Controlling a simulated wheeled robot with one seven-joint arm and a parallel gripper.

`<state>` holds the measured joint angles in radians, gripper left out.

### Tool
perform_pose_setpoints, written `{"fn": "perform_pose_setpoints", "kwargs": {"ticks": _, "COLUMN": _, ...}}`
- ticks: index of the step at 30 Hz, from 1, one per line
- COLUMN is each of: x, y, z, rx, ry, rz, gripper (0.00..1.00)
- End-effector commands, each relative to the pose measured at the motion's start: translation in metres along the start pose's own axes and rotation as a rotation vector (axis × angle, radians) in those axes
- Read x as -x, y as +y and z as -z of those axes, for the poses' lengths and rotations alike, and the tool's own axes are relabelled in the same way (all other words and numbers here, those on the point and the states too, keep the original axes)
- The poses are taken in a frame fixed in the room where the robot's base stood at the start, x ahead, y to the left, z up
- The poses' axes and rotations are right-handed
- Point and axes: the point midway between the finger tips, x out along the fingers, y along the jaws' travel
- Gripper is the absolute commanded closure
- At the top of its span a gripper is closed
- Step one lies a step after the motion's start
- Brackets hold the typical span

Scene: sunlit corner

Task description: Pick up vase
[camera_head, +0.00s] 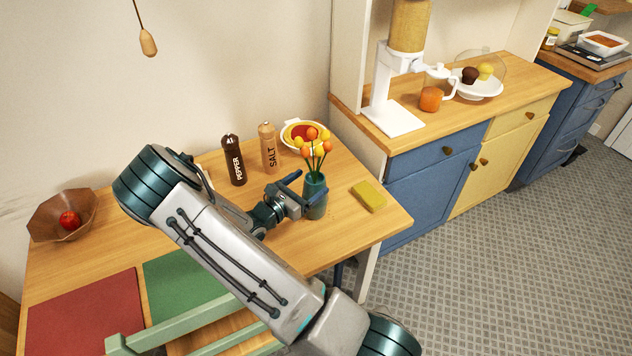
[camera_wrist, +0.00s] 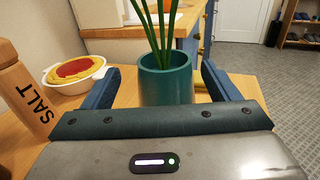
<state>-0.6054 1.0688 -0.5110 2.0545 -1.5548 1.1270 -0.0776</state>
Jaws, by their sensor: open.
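The vase (camera_head: 316,197) is dark teal and stands upright on the wooden table, with orange and yellow flowers on green stems in it. In the wrist view the vase (camera_wrist: 166,82) is in the middle, between the two blue fingers, with a gap on each side. My gripper (camera_head: 302,192) is open and close to the vase, its fingers reaching around it from the left. In the wrist view my gripper (camera_wrist: 160,88) shows both fingers spread apart. The vase's lower part is hidden there by the gripper body.
The salt mill (camera_head: 268,148), pepper mill (camera_head: 233,160) and a white-handled dish (camera_head: 303,127) stand behind my gripper. A yellow sponge (camera_head: 368,196) lies right of the vase, near the table's edge. A brown bowl (camera_head: 48,222) with a red fruit is at the far left.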

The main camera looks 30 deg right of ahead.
Motion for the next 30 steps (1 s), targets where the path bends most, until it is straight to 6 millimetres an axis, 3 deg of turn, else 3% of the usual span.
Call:
{"fn": "perform_pose_setpoints", "kwargs": {"ticks": 7, "x": -0.038, "y": -0.006, "z": -0.001, "rx": -0.001, "ry": -0.001, "rz": 0.004, "gripper": 0.18}}
{"fn": "perform_pose_setpoints", "kwargs": {"ticks": 15, "x": -0.044, "y": -0.005, "z": 0.001, "rx": -0.001, "ry": -0.001, "rz": 0.0, "gripper": 0.18}}
{"fn": "perform_pose_setpoints", "kwargs": {"ticks": 17, "x": -0.044, "y": -0.005, "z": 0.001, "rx": -0.001, "ry": -0.001, "rz": 0.001, "gripper": 0.32}}
{"fn": "perform_pose_setpoints", "kwargs": {"ticks": 24, "x": -0.044, "y": -0.005, "z": -0.001, "rx": -0.003, "ry": -0.005, "rz": 0.002, "gripper": 0.96}}
{"fn": "perform_pose_setpoints", "kwargs": {"ticks": 30, "x": -0.044, "y": -0.005, "z": -0.001, "rx": -0.003, "ry": -0.004, "rz": 0.002, "gripper": 0.96}}
